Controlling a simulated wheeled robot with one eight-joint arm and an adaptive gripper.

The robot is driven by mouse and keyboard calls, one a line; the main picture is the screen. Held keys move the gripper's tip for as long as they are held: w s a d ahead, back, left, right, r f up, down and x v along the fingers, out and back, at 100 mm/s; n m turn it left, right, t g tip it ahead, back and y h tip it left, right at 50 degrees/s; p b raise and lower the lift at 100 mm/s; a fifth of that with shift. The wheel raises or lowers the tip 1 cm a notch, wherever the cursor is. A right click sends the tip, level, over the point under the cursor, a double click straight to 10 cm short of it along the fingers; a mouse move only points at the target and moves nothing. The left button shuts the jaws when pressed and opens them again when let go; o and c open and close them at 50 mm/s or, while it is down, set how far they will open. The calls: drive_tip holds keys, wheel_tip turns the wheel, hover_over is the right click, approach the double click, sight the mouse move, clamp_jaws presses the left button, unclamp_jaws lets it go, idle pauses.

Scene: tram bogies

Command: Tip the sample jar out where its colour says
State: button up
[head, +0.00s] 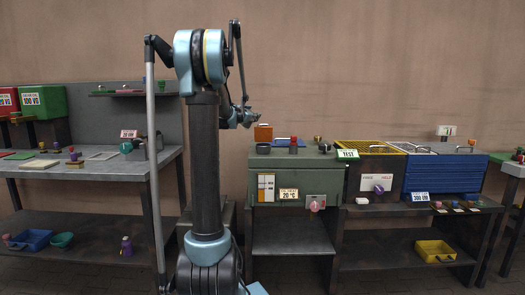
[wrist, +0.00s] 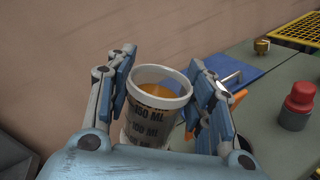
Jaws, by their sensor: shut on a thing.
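The sample jar (wrist: 152,118) is a pale cup with dark volume marks and an open top; orange contents show inside it. In the wrist view my gripper (wrist: 162,95) is shut on the jar, one finger on each side. The jar looks roughly upright, above the bench. In the head view my gripper (head: 250,117) is in the air over the left back of the green-grey cabinet (head: 325,180); the jar is too small to make out there. An orange block (head: 263,132) stands on that cabinet's back left, below my gripper.
A dark bowl (head: 263,148), a red-topped item (head: 293,146) and a blue flat piece (head: 283,141) are on the cabinet. A yellow grid-topped box (head: 372,147) and a blue drawer unit (head: 435,172) stand right. Red (head: 9,101) and green bins (head: 42,101) are far left.

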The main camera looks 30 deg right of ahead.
drive_tip(key=shift+s+d+r+m+p, duration=0.4)
drive_tip(key=shift+s+m+p, duration=0.1)
drive_tip(key=shift+m, duration=0.1)
drive_tip(key=shift+s+d+f+m+p, duration=0.25)
drive_tip(key=shift+m+p, duration=0.2)
drive_tip(key=shift+m, duration=0.25)
idle(0.8)
drive_tip(key=shift+d+f+m+y+p, duration=0.1)
drive_tip(key=shift+f+m+y+p, duration=0.3)
drive_tip(key=shift+m, duration=0.4)
idle(0.5)
drive_tip(key=shift+s+d+m+p, duration=0.15)
drive_tip(key=shift+s+m+p, duration=0.05)
drive_tip(key=shift+m+p, duration=0.6)
idle(0.8)
drive_tip(key=shift+s+d+r+m+p, duration=0.15)
drive_tip(key=shift+m+p, duration=0.4)
drive_tip(key=shift+m, duration=0.15)
idle(1.0)
drive_tip(key=shift+s+d+m+t+y+p, duration=0.3)
drive_tip(key=shift+s+d+m+t, duration=0.15)
drive_tip(key=shift+m, duration=0.25)
idle(0.6)
